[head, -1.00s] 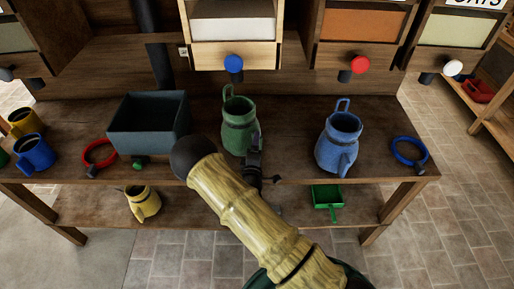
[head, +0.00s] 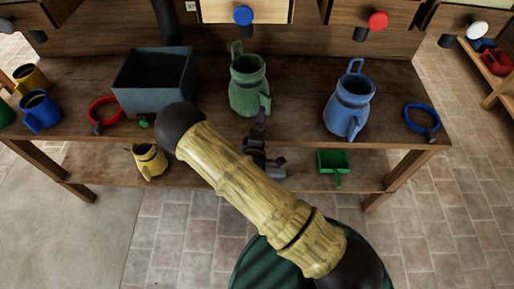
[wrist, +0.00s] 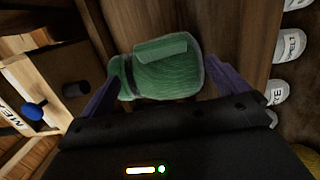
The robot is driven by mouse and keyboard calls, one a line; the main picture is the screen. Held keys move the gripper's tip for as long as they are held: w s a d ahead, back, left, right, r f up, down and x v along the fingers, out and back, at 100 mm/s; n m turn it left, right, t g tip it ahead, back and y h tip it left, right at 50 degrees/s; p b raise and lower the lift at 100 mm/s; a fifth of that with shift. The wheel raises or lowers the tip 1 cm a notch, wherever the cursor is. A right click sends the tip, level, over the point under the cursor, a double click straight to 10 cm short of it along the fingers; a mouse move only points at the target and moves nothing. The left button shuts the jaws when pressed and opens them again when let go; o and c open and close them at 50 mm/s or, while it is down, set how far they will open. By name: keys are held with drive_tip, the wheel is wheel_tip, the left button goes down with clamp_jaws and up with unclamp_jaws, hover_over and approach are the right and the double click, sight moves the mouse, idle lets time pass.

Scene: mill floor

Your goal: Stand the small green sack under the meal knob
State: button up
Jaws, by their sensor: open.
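The small green sack (head: 248,92), with a loop at its top, stands upright near the middle of the bench. My gripper (head: 261,118) is low at its front right, by the bench's front edge. In the wrist view the green sack (wrist: 165,75) shows between the two spread fingers of my gripper (wrist: 162,64); I cannot tell whether either finger touches it. A blue knob (head: 243,15) is on the bin front above and behind the sack. The wrist view shows this blue knob (wrist: 34,110) beside a partly cut-off label beginning "ME".
A grey box (head: 155,85) stands left of the sack and a blue jug-like sack (head: 349,105) right. Red (head: 104,110) and blue (head: 421,118) rings lie on the bench (head: 290,110). A yellow container (head: 149,160) and green scoop (head: 333,163) are on the lower shelf. Red (head: 378,20) and white (head: 477,28) knobs are at right.

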drive_tip(key=s+a+b, duration=0.1)
drive_tip(key=s, duration=0.8)
drive_tip(key=shift+a, duration=0.25)
drive_tip(key=w+d+r+m+g+y+p, duration=0.2)
drive_tip(key=d+r+m+g, duration=0.25)
drive_tip(key=m+g, duration=0.6)
drive_tip(key=s+d+r+m+g+y+p, duration=0.1)
drive_tip(key=s+d+r+m+g, duration=0.3)
drive_tip(key=s+d+r, duration=0.6)
wheel_tip(320, 180, up, 4)
drive_tip(key=shift+s+d+f+m+g+p, duration=0.1)
drive_tip(key=shift+s+d+m+g+p, duration=0.3)
drive_tip(key=shift+s+m+p, duration=0.3)
